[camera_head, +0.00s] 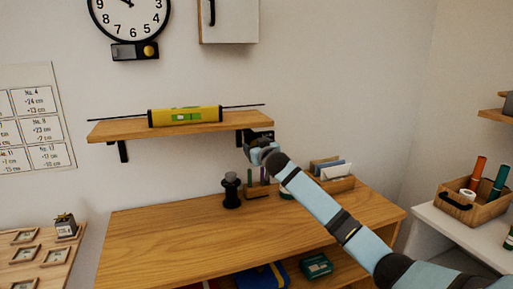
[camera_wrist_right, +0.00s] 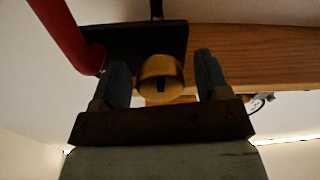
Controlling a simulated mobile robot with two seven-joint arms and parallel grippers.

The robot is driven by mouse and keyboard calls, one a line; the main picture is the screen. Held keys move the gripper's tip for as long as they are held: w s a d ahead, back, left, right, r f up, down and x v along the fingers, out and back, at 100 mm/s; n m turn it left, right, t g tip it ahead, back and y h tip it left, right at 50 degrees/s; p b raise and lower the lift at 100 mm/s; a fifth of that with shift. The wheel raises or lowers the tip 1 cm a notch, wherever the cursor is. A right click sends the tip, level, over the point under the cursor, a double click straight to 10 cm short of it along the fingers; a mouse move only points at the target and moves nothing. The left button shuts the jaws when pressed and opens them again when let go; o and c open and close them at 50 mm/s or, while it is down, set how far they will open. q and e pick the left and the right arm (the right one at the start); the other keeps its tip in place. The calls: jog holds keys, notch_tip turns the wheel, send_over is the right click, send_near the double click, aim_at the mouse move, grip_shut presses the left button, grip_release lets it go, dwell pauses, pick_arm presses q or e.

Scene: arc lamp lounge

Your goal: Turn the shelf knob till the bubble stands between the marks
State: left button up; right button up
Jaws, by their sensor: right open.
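The wooden shelf (camera_head: 105,130) is on the wall, with a yellow spirit level (camera_head: 208,116) lying on it. The level's green vial (camera_head: 187,117) faces me; the bubble and marks are too small to read surely. In the right wrist view, a brass knob (camera_wrist_right: 160,78) with a dark slot sits on a dark bracket plate (camera_wrist_right: 125,45) under the shelf. My right gripper (camera_head: 254,147) is at the shelf's right end; in the wrist view its open fingers (camera_wrist_right: 163,82) stand either side of the knob, with gaps visible. My left gripper is not in view.
Below stands a wooden bench (camera_head: 160,237) with a dark spool-shaped object (camera_head: 231,191) and a card holder (camera_head: 338,184). A red bar (camera_wrist_right: 66,30) passes close to the left finger in the wrist view. A tool tray (camera_head: 470,208) stands far right.

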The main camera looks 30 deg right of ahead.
jog(key=c, duration=0.9)
